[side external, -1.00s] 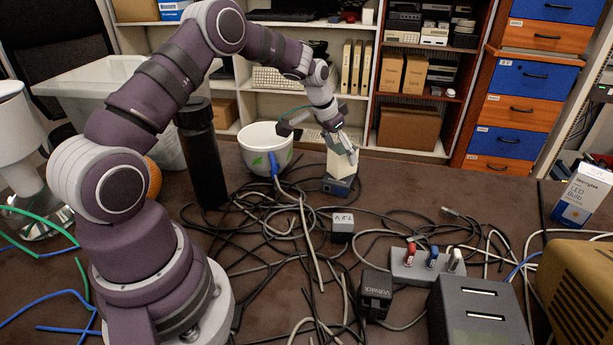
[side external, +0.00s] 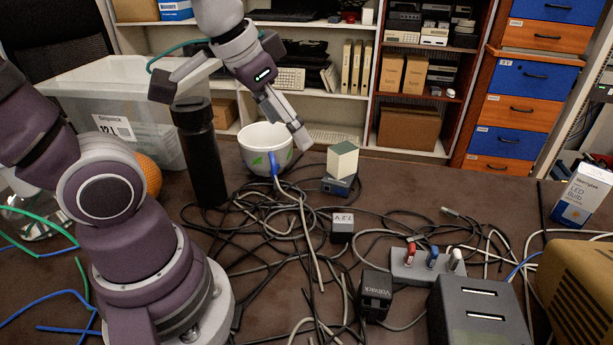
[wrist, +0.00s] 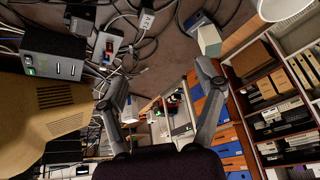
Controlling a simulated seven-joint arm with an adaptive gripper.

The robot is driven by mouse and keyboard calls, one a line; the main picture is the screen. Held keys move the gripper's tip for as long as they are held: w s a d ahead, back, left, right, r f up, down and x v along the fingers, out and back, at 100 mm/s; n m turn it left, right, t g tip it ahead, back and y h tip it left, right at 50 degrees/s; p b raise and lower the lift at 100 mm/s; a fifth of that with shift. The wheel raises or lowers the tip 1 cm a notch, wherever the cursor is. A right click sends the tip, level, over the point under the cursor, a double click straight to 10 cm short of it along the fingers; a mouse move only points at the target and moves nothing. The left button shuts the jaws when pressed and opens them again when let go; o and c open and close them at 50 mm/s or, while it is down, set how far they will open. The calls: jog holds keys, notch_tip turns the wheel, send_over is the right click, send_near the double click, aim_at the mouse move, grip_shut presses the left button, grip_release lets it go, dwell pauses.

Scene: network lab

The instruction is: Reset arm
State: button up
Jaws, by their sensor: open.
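My gripper (side external: 230,115) is raised above the back of the table in the side external view, its two fingers spread wide with nothing between them. The wrist view also shows the fingers apart and empty (wrist: 163,77). The gripper is in front of the shelves, near a white bowl (side external: 256,158) and a black cylinder (side external: 203,165), both on the table. A cream block with a green top (side external: 342,160) rests on a small dark blue-grey box (side external: 340,186), to the right of the gripper and apart from it.
Tangled cables (side external: 265,250) cover the middle of the table. A power strip with coloured plugs (side external: 420,264), a black adapter (side external: 375,293), a grey two-slot box (side external: 478,310) and a bulb box (side external: 583,195) stand at the right. A clear bin (side external: 110,90) is behind my arm.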

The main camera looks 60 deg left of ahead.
jog(key=s, duration=0.2)
jog(key=s+d+f, duration=0.1)
jog(key=shift+s+f, duration=0.1)
jog(key=shift+s, duration=0.1)
